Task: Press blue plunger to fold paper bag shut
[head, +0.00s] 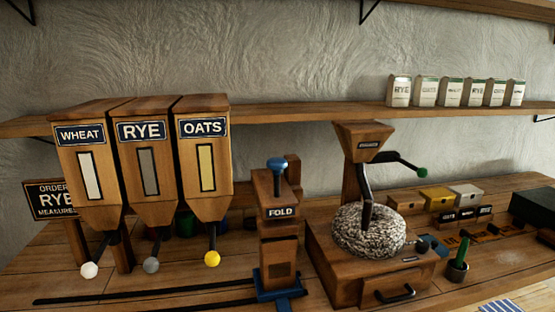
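The blue plunger (277,164) stands raised on top of a wooden post marked FOLD (280,212), near the middle of the head view. Below the sign, a blue base (278,293) sits at the foot of the post. A brown block-like form with a darker square (281,268) stands just above that base; I cannot tell whether it is a paper bag or part of the post. Neither gripper is in view.
Wheat, rye (146,170) and oats dispensers stand left of the post, with ball-ended levers in front. A wooden mill (338,262) with a speckled round stone (368,231) and a green-knobbed crank (422,172) stands close on the right. Several labelled bags (451,92) line the shelf.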

